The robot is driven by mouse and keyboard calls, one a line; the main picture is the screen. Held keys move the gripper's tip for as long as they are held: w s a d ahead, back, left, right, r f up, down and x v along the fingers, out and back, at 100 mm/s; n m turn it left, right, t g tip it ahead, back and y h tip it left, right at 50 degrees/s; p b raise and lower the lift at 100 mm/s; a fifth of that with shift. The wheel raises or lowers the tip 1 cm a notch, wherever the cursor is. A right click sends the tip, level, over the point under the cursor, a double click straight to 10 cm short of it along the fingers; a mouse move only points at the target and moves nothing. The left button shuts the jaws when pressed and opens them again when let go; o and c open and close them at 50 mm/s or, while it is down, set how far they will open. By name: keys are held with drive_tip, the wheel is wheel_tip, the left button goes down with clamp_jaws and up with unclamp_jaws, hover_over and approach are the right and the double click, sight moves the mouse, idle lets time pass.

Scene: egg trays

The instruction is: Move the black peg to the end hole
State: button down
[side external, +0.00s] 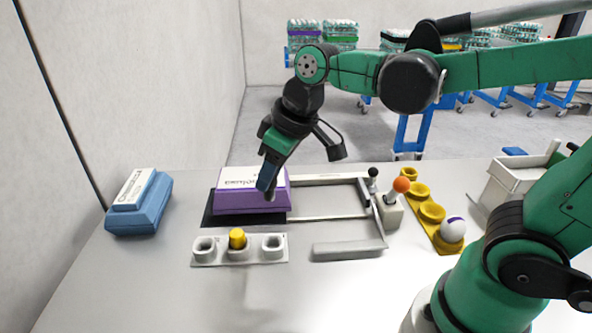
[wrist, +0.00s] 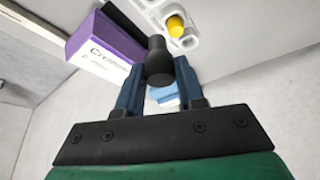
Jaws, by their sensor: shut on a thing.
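The black peg (wrist: 158,62) is between the two blue fingers of my gripper (wrist: 160,88) in the wrist view. The gripper is shut on it. In the side view my gripper (side external: 268,185) hangs in the air in front of the purple box, above and behind the peg holder, and the fingers mostly hide the peg. The white peg holder (side external: 215,263) has three holes in a row. A yellow peg (side external: 237,239) stands in the middle hole. The left and right holes look empty. The holder (wrist: 190,43) and yellow peg (wrist: 175,26) also show in the wrist view.
A purple box (side external: 250,202) sits on a black mat behind the holder. A blue box (side external: 139,210) stands at far left. The front table is clear.

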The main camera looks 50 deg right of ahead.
wheel_tip(320, 180, up, 7)
drive_tip(key=shift+w+a+r, duration=0.1)
drive_tip(key=shift+w+r, duration=0.05)
drive_tip(key=shift+w, duration=0.05)
drive_tip(key=shift+w+a+f+n+g+y, duration=0.2)
drive_tip(key=shift+w+a+f+n, duration=0.85)
drive_tip(key=shift+f, duration=2)
drive_tip(key=shift+w+a+f+n+g+y, duration=0.1)
drive_tip(key=shift+w+a+f+n+y, duration=0.3)
drive_tip(key=shift+w+a+f, duration=2)
drive_tip(key=shift+w+a+f+n+g+y, duration=0.15)
drive_tip(key=shift+w+a+f+n, duration=0.55)
drive_tip(key=shift+f, duration=3.05)
drive_tip(key=shift+d+f, duration=0.1)
drive_tip(key=shift+f, duration=0.45)
drive_tip(key=shift+c, duration=2.3)
unclamp_jaws()
